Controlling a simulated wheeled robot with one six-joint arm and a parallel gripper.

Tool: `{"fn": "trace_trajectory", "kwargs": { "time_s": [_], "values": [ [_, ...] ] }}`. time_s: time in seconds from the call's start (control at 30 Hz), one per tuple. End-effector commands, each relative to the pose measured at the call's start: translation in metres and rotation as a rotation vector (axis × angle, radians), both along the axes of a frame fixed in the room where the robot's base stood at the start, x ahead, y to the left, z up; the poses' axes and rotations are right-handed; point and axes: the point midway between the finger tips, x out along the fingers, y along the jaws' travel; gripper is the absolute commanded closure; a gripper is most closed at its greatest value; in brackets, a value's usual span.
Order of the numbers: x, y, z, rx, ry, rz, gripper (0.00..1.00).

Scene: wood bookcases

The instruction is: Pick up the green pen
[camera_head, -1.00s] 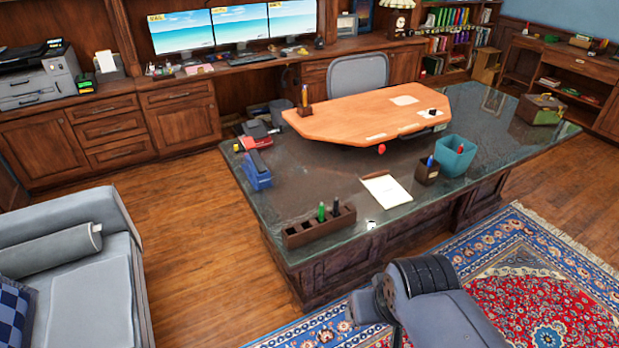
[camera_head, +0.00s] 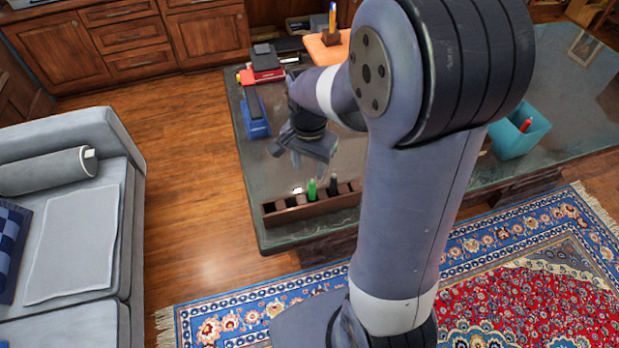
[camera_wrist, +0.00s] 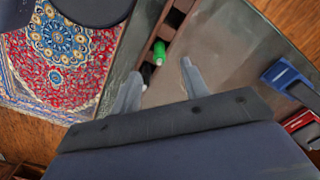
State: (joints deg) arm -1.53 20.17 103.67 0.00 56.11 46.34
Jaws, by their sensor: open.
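The green pen (camera_head: 312,190) stands upright in a dark wooden organizer (camera_head: 285,214) near the front left corner of the desk. A black pen (camera_head: 333,185) stands just to its right. In the wrist view the green pen (camera_wrist: 159,52) shows end-on, ahead of the fingers, with the black pen (camera_wrist: 147,73) close by. My gripper (camera_head: 305,165) hangs over the desk just behind the organizer. In the wrist view its two fingers (camera_wrist: 160,80) are apart with nothing between them, the green pen lying beyond their tips.
A blue stapler-like item (camera_head: 254,115) and a red item (camera_head: 264,66) lie at the desk's left edge. A grey sofa (camera_head: 75,235) is at left.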

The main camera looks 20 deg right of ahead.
Motion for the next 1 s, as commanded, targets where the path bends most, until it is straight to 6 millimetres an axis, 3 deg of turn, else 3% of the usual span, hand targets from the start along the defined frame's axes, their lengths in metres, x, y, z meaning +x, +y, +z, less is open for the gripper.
{"fn": "trace_trajectory", "kwargs": {
  "time_s": [0.3, 0.57, 1.0],
  "values": [
    [0.000, -0.001, -0.046, 0.000, 0.006, -0.005, 0.57],
    [0.001, -0.003, -0.062, 0.000, 0.004, -0.004, 0.57],
    [0.003, -0.008, -0.106, 0.000, 0.003, -0.004, 0.57]
  ]
}}
